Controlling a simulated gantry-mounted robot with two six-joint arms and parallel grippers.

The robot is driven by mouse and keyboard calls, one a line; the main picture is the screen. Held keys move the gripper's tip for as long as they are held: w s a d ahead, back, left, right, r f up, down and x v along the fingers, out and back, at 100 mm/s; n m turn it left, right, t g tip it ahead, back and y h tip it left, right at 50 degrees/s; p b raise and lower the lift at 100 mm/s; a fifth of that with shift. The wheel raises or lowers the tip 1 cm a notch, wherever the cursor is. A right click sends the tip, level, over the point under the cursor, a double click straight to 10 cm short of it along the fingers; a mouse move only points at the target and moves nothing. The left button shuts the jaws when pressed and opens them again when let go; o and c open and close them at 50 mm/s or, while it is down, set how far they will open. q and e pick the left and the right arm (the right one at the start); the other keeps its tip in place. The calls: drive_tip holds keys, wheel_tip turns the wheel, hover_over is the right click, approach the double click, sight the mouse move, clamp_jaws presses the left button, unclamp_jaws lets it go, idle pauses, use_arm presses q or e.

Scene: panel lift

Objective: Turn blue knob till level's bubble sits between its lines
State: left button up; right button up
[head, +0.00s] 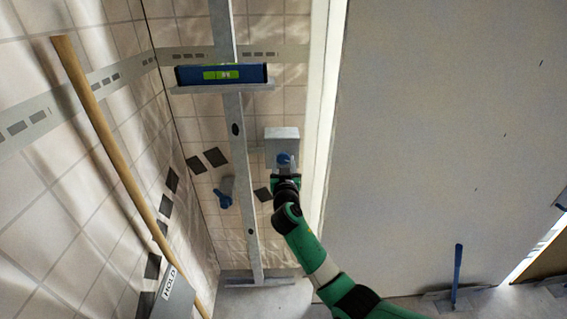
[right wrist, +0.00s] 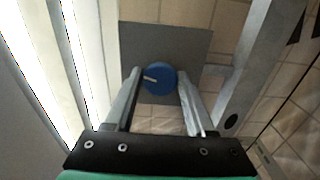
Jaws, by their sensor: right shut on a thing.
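The blue knob (head: 284,158) sits on a grey box (head: 282,134) beside the upright metal post. In the right wrist view the knob (right wrist: 160,79) is round with a pale mark pointing left. My right gripper (head: 285,173) is shut on the knob; its two fingers (right wrist: 159,88) lie on either side of it. The blue level (head: 256,74) rests on a ledge across the post, with a green vial (head: 222,74) in its middle. The vial is too small to tell where the bubble sits between the lines. My left gripper is not in view.
The metal post (head: 243,165) stands close left of the knob. A wooden pole (head: 120,160) leans at the left near a card reading HOLD (head: 174,297). A blue-handled part (head: 223,199) is low on the tiled wall. A large grey panel (head: 430,130) fills the right.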

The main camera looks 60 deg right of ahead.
clamp_jaws()
drive_tip(key=shift+n, duration=0.3)
drive_tip(key=n+p, duration=0.1)
drive_tip(key=n, duration=0.2)
drive_tip(key=shift+n+p, duration=0.45)
drive_tip(key=shift+n, duration=1.55)
drive_tip(key=o, duration=1.2)
unclamp_jaws()
